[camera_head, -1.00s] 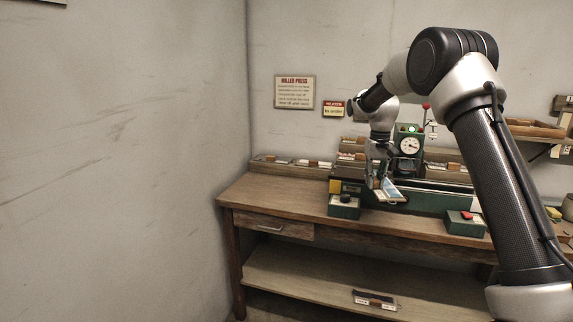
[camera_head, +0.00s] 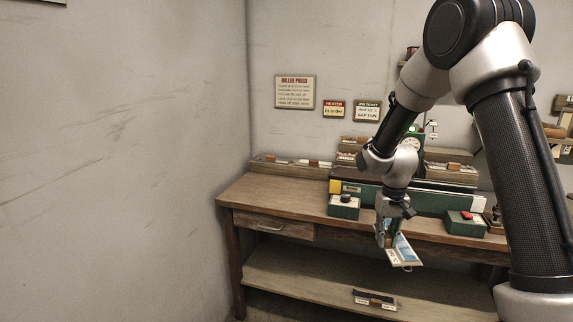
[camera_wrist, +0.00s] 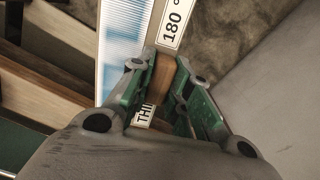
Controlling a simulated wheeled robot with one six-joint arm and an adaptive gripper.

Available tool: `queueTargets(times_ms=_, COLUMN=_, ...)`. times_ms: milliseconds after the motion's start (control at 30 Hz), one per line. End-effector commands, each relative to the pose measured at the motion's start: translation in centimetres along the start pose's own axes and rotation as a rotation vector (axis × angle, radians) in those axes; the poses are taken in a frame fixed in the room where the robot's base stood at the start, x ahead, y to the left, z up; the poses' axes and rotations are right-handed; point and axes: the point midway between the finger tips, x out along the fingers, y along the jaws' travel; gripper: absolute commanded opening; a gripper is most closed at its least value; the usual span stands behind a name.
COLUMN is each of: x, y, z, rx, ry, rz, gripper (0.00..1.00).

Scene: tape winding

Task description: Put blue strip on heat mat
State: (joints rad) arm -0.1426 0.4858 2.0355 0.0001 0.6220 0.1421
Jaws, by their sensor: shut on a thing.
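The blue strip (camera_head: 402,247) is a light-blue and white flat piece. It hangs tilted at my gripper, in front of the workbench's front edge. In the wrist view its ribbed pale-blue face (camera_wrist: 124,38) runs up beside a label reading 180. My gripper (camera_head: 387,240) is shut on the piece's brown wooden grip (camera_wrist: 160,76), between green-sided fingers. A second label, partly hidden, reads "THI". I cannot make out a heat mat in either view.
A wooden workbench (camera_head: 275,195) bears a green press (camera_head: 425,199), a green box with a black knob (camera_head: 344,207) and another with a red button (camera_head: 465,223). Small wooden trays (camera_head: 292,163) line the back. The lower shelf (camera_head: 300,275) is mostly bare.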

Motion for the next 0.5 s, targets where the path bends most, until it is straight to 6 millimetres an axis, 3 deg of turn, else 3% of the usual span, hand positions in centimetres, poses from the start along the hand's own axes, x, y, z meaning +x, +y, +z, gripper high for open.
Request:
queueTargets(times_ms=100, x=3.5, y=0.0, z=1.0, rx=0.000, ry=-0.004, rz=0.001, gripper=0.00)
queueTargets(times_ms=200, x=4.8, y=0.1, z=1.4, rx=0.000, ry=0.000, rz=0.000, gripper=0.00)
queueTargets(times_ms=500, x=5.0, y=0.1, z=1.4, rx=0.000, ry=0.002, rz=0.000, gripper=0.00)
